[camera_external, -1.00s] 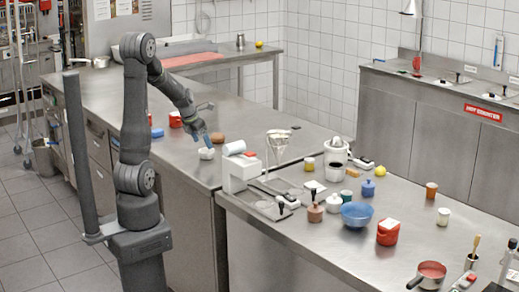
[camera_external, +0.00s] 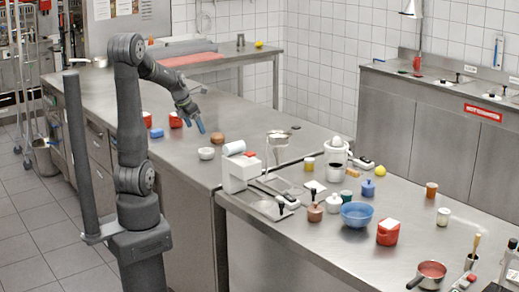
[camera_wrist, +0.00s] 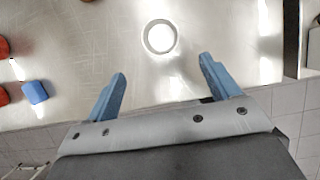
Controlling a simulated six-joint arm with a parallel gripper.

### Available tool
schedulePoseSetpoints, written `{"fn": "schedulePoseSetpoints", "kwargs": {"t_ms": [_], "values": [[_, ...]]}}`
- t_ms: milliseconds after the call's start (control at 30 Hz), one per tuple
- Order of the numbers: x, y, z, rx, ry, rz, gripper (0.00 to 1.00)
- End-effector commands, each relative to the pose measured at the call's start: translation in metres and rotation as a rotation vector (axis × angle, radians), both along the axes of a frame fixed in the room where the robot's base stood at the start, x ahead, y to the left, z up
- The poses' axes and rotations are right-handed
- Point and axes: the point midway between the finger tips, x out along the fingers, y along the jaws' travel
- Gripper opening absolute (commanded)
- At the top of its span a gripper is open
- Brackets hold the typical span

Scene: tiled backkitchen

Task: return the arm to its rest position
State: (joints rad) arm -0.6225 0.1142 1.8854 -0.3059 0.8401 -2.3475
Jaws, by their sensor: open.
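My gripper (camera_external: 194,124) hangs above the left steel counter, with its blue fingers pointing down. In the wrist view my gripper (camera_wrist: 160,90) shows its two blue fingers spread wide with nothing between them. A small white bowl (camera_external: 206,153) stands on the counter below and slightly right of the gripper, apart from it. The same white bowl (camera_wrist: 159,37) shows in the wrist view beyond the fingertips.
Near the gripper are a blue block (camera_external: 157,133), red containers (camera_external: 176,120) and a brown item (camera_external: 217,137). A white machine (camera_external: 240,173) stands at the counter's right end. A blue bowl (camera_external: 356,215) and a red pot (camera_external: 387,233) are on the right counter.

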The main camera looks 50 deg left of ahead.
Motion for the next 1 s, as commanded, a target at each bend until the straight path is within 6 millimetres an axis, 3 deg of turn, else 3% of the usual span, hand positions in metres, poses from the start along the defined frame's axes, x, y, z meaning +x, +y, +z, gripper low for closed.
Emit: {"fn": "schedulePoseSetpoints", "kwargs": {"t_ms": [833, 1000], "values": [[0.045, -0.001, -0.114, -0.002, 0.004, 0.0, 0.81], [0.045, 0.0, -0.097, 0.0, -0.001, 0.0, 0.81]]}}
